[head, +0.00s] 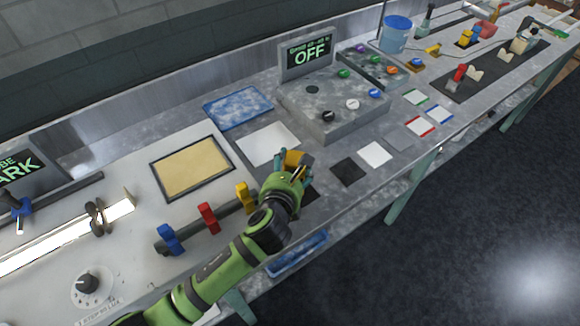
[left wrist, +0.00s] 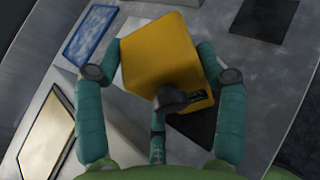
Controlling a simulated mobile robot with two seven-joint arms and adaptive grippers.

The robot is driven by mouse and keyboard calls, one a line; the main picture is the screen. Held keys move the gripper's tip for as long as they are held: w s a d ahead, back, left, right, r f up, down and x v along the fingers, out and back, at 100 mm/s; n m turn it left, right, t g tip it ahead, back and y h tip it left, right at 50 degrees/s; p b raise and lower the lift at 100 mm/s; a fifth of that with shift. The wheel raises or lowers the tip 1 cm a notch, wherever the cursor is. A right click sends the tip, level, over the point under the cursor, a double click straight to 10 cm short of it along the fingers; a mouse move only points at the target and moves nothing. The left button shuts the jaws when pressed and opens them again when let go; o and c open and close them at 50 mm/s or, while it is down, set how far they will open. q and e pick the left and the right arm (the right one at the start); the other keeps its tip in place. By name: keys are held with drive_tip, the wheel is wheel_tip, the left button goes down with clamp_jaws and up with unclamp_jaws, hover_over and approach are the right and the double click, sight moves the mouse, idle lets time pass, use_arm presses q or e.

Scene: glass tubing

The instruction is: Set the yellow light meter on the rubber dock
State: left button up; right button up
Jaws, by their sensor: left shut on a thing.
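The yellow light meter (head: 294,158) is a boxy block with a small dark display and a black knob, seen close up in the left wrist view (left wrist: 155,50). My left gripper (head: 293,168) is shut on it, with teal fingers on both its sides. It is over the front part of the bench; whether it touches the surface I cannot tell. A black square pad (left wrist: 200,125) lies partly hidden beneath the meter and fingers. Another black square (head: 348,171) lies bare to the right. Which one is the rubber dock I cannot tell. My right gripper is not in view.
A grey control box (head: 345,118) with knobs and an OFF display stands behind. A white sheet (head: 268,143) and blue tray (head: 237,107) lie behind-left. Blue, red (head: 208,217) and yellow clamps stand on a rod at left. A white square (head: 375,154) lies right.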

use_arm(q)
drive_tip(key=shift+f, duration=0.1)
drive_tip(key=o, duration=1.1)
drive_tip(key=v, duration=1.2)
drive_tip(key=shift+b, duration=0.4)
